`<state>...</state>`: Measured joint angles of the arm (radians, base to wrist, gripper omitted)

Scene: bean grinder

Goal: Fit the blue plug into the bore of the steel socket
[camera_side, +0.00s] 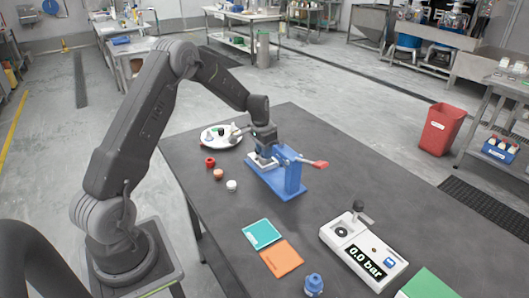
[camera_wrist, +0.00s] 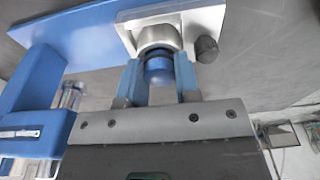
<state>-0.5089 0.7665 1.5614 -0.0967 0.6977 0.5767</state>
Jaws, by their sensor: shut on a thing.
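In the wrist view my gripper (camera_wrist: 159,76) is shut on the blue plug (camera_wrist: 158,66), with one finger on each side of it. The plug is at the mouth of the steel socket (camera_wrist: 158,35), lined up with its round collar. I cannot tell how deep the plug sits in the bore, as the fingers and plug hide the opening. In the side view my gripper (camera_side: 264,144) is over the socket (camera_side: 262,161), which stands on the blue press base (camera_side: 280,183). The plug is hidden there.
The blue press has a lever with a red handle (camera_side: 320,164) close by my gripper. A dark knob (camera_wrist: 206,49) stands beside the socket.

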